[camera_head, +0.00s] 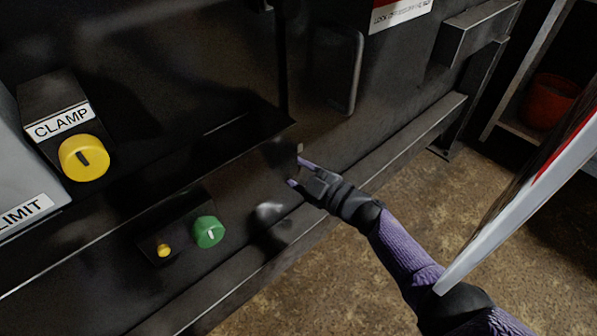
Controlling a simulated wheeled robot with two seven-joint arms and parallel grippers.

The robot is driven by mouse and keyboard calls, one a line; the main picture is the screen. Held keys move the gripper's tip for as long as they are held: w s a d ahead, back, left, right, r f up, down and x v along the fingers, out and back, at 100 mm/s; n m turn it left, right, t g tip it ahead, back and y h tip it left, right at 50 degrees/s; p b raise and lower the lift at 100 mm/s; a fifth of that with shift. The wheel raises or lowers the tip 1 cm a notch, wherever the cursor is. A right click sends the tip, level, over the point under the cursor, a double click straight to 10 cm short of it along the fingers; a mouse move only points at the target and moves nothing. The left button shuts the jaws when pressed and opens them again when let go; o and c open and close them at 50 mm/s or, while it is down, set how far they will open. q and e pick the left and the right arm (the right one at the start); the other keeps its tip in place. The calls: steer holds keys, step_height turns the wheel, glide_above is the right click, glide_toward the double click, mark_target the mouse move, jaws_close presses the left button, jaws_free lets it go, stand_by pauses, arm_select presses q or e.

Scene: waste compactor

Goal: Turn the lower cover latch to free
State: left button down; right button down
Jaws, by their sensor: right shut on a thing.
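My right gripper (296,172) reaches in from the lower right to the dark front of the compactor. Its two purple fingertips are closed on a small dark part at the corner of the dark cover, which I take to be the lower cover latch. The fingers and the shadow hide most of this latch, so its turn angle cannot be told. A small pale tab (300,148) shows just above the upper fingertip. My left gripper is not in view.
A yellow knob (84,158) sits under the CLAMP label (58,122) at left. A green knob (209,232) and a small yellow button (163,250) are on a lower box. A pale red-edged panel (530,200) slants across the right. An orange-red bucket (548,102) stands on a shelf behind.

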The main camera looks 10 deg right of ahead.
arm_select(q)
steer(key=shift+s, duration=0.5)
arm_select(e)
steer(key=m, duration=0.3)
steer(key=shift+f, duration=0.1)
steer(key=shift+c, duration=1)
jaws_free()
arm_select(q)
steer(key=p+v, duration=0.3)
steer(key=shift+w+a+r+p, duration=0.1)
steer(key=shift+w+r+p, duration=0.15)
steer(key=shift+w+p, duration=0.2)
arm_select(e)
steer(key=v, duration=1)
steer(key=shift+f, duration=0.15)
